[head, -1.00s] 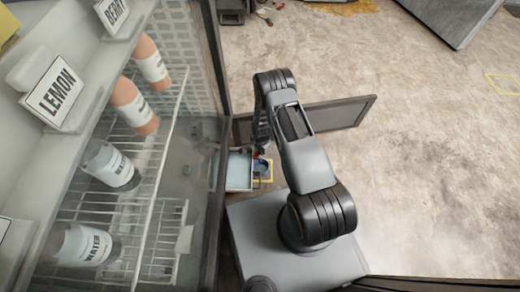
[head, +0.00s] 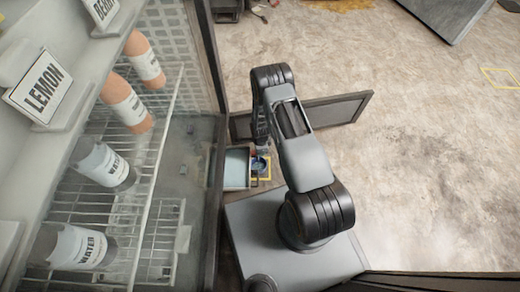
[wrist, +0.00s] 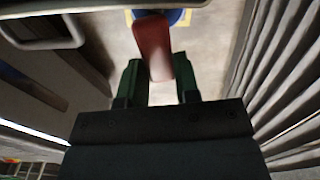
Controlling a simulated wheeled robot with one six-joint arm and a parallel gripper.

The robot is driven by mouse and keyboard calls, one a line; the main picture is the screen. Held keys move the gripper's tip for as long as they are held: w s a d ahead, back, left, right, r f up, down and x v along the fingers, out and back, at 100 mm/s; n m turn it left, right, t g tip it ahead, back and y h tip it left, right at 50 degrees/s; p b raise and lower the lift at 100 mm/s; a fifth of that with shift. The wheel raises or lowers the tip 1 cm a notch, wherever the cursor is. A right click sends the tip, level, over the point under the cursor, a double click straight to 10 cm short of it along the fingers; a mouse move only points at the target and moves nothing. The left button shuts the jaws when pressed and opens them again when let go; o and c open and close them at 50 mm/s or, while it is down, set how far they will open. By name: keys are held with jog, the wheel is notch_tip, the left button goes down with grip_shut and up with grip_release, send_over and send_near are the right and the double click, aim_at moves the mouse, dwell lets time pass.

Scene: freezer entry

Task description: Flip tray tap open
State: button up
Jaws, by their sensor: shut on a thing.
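A red tap handle (wrist: 153,42) shows in the wrist view as a flat lever between the two green fingers of my gripper (wrist: 159,72). My gripper is shut on its lower part, and the upper part sticks out beyond the fingers. In the head view a shallow tray (head: 237,167) with a pale blue inside lies low beside the glass door, left of my arm's end. The tap's body cannot be made out, and my arm hides most of the gripper there.
A blue round container (head: 261,166) stands by the tray within a yellow floor marking (head: 266,180). Shelves with water bottles (head: 103,162) stand at left. The floor at right is open.

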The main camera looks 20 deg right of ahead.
dwell(0.4)
jog(key=o, duration=0.9)
notch_tip(320, 180, up, 14)
jog(key=p, duration=0.5)
jog(key=shift+f, duration=0.1)
